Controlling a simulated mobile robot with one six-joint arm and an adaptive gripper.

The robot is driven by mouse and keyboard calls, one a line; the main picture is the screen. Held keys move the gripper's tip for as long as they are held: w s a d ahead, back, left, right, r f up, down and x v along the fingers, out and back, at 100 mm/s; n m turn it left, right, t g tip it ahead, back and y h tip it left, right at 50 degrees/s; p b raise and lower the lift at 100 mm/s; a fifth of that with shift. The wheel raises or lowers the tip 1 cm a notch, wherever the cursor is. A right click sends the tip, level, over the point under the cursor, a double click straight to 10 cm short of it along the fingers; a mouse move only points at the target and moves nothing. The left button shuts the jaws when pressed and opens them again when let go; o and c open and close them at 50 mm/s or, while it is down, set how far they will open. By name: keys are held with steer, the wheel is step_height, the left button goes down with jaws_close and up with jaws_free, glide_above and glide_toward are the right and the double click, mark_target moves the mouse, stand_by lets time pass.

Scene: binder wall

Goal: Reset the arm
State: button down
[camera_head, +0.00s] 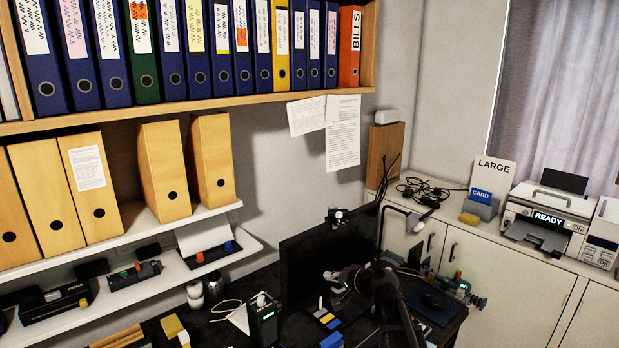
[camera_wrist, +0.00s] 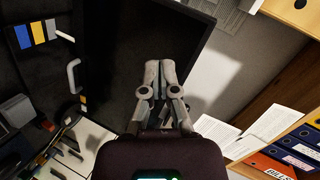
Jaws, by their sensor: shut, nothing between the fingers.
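My gripper (camera_wrist: 160,72) shows in the wrist view with its two fingers together and nothing between them. Behind the fingers is the dark face of a monitor (camera_wrist: 128,30). In the head view my dark arm rises from the bottom edge, and my gripper (camera_head: 342,280) is in front of the monitor (camera_head: 318,255), above the desk. Part of the desk behind my arm is hidden.
Binders, with a red BILLS binder (camera_head: 349,46) at the right end, fill the upper shelf (camera_head: 230,102). Wooden file boxes (camera_head: 163,172) stand below. A desk lamp (camera_head: 408,216) stands close by my arm. A printer (camera_head: 549,219) sits on the right cabinet. Small items crowd the desk.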

steer(key=s+d+f+n+g+h, duration=0.1)
steer(key=s+d+f+g+h, duration=0.2)
steer(key=s, duration=0.5)
steer(key=s+d+f+n+g+h, duration=0.2)
steer(key=s+d+f+g+h, duration=0.1)
steer(key=s, duration=0.4)
steer(key=s+d+f+n+g+h, duration=0.2)
steer(key=s+d+f+g+h, duration=0.1)
steer(key=s, duration=0.5)
step_height(320, 180, down, 3)
steer(key=shift+s+d+r+h, duration=0.15)
steer(key=shift+s+d+h, duration=0.3)
steer(key=shift+d, duration=0.4)
